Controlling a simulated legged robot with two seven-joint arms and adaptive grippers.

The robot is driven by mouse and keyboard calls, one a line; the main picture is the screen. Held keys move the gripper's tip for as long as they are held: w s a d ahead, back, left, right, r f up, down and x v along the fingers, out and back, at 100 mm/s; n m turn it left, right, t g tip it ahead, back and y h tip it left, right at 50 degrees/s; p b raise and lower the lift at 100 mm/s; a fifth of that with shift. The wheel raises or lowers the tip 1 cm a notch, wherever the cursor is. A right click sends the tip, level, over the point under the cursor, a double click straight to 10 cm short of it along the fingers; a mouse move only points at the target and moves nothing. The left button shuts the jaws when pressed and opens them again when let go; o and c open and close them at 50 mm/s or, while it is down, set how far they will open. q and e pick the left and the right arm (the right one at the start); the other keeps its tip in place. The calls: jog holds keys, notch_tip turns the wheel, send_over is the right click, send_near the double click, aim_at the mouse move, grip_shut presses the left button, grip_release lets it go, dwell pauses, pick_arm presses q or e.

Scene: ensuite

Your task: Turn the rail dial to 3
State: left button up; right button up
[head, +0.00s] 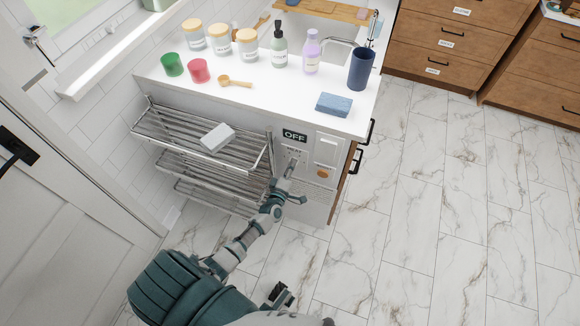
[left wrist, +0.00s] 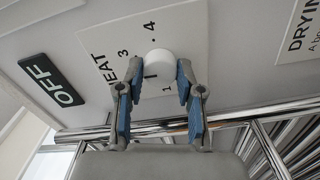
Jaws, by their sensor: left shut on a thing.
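The rail dial (left wrist: 160,64) is a white round knob on a pale plate marked HEAT, with 1, 3 and 4 readable around it in the left wrist view. My left gripper (left wrist: 156,90) is shut on the dial, one blue-padded finger on each side. The fingers hide part of the scale, and I cannot tell which number the dial points to. In the head view the left gripper (head: 290,167) reaches the panel on the counter's end, and the dial is hard to make out there. A dark sign (head: 294,135) above it reads OFF.
The chrome towel rail (head: 165,125) is left of the panel, with a white block (head: 217,138) on its top. The counter (head: 290,92) above holds jars, bottles, a navy cup (head: 361,69) and a blue sponge (head: 334,104). The marble floor at the right is clear.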

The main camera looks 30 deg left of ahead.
pick_arm(q)
jog(key=shift+s+f+m+p, duration=0.15)
jog(key=shift+m+p, duration=0.3)
jog(key=shift+m, duration=0.9)
jog(key=shift+f+m+p, duration=0.2)
jog(key=shift+m+p, duration=0.2)
jog(key=shift+m, duration=0.95)
pick_arm(e)
jog(key=shift+x, duration=2.95)
jog(key=shift+a+f, duration=0.1)
pick_arm(q)
jog(key=o, duration=0.9)
jog(key=shift+o, duration=1.2)
jog(key=shift+r, duration=0.15)
pick_arm(e)
jog(key=shift+a, duration=0.1)
